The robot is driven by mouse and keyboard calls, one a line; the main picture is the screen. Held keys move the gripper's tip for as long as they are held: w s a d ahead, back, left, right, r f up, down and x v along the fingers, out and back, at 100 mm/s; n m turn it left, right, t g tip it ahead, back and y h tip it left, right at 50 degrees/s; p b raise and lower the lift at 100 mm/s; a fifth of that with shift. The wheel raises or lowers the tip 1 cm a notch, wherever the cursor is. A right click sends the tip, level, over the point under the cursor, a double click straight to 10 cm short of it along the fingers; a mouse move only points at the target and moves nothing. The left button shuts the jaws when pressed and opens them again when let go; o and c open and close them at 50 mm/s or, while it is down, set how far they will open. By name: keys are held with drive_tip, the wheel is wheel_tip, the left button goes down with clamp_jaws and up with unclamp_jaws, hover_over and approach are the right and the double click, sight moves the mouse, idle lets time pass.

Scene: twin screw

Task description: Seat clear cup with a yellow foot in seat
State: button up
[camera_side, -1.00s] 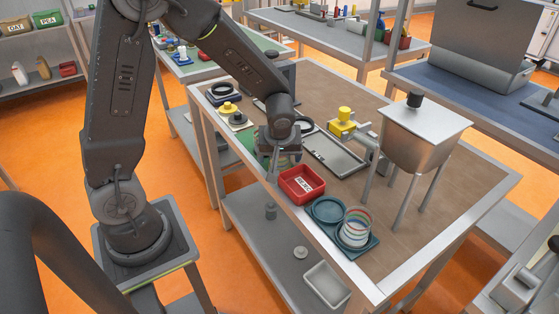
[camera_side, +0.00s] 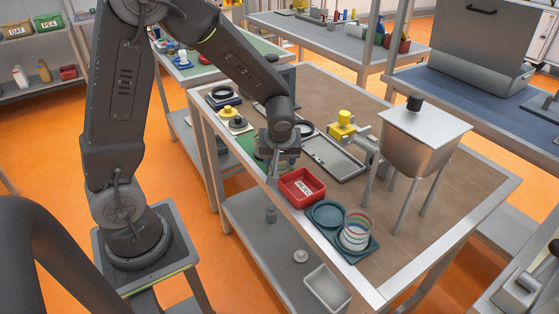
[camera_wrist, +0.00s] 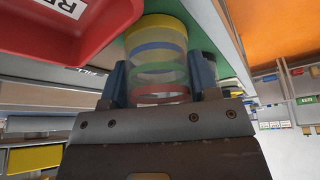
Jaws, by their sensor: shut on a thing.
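The clear cup with a yellow foot (camera_wrist: 155,50) is between my gripper's fingers in the wrist view, with blue, green and red bands along it. My gripper (camera_wrist: 160,82) is shut on it, one dark blue finger on each side. The yellow end points away from my gripper, towards a green surface; I cannot tell if they touch. In the side view, my gripper (camera_side: 277,168) is low over the table's near edge and mostly hides the cup. A teal base has an empty round seat (camera_side: 327,213) and, beside it, another clear banded cup (camera_side: 355,231).
A red labelled bin (camera_side: 301,187) is close to the right of my gripper. Beyond it are a grey tray (camera_side: 333,158), a dark ring and a yellow-topped fitting (camera_side: 343,120). A metal hopper on legs (camera_side: 424,135) stands right of them. The brown tabletop at right is mostly clear.

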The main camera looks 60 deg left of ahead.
wheel_tip(320, 180, up, 15)
drive_tip(key=w+a+n+g, duration=0.2)
drive_tip(key=w+a+n, duration=0.2)
drive_tip(key=w+a, duration=0.85)
drive_tip(key=shift+y, duration=0.3)
drive_tip(key=shift+w+d+f, duration=0.25)
drive_tip(key=shift+w+f, duration=0.1)
drive_tip(key=shift+f, duration=1.55)
drive_tip(key=shift+w+d+f, duration=0.2)
drive_tip(key=shift+w+f, duration=0.15)
drive_tip(key=shift+f, duration=1.5)
drive_tip(key=shift+w+d+f, duration=0.25)
drive_tip(key=shift+w+f, duration=0.1)
drive_tip(key=shift+f, duration=1.55)
drive_tip(key=shift+f, duration=1.2)
drive_tip(key=o, duration=1.3)
